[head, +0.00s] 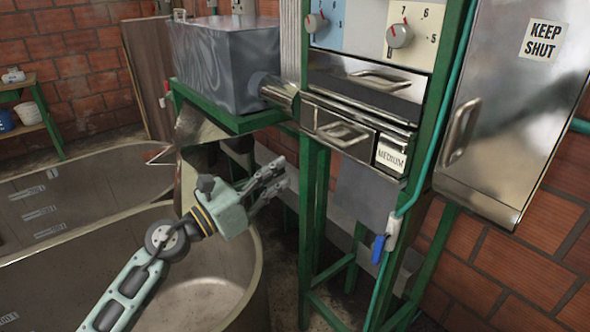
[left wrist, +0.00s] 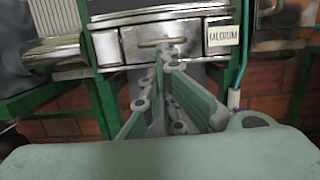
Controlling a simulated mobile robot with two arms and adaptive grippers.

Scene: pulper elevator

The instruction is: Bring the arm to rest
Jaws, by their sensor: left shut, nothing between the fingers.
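My left arm comes in from the lower left of the head view, over a large round metal tub (head: 205,300). My left gripper (head: 283,170) is shut and empty, in the air in front of the green frame, below and left of the steel drawer (head: 340,128). In the left wrist view the fingers of the gripper (left wrist: 168,52) come together, and the drawer handle (left wrist: 155,43) shows just behind their tips. I see a gap between gripper and drawer in the head view. My right gripper is in neither view.
A "MEDIUM" label (head: 391,157) sits beside the drawer, under a panel with two dials. A steel door (head: 515,100) marked "KEEP SHUT" is closed at right. A grey metal box (head: 225,60) stands on the green frame (head: 308,235). A blue-handled valve (head: 378,249) hangs from a teal pipe.

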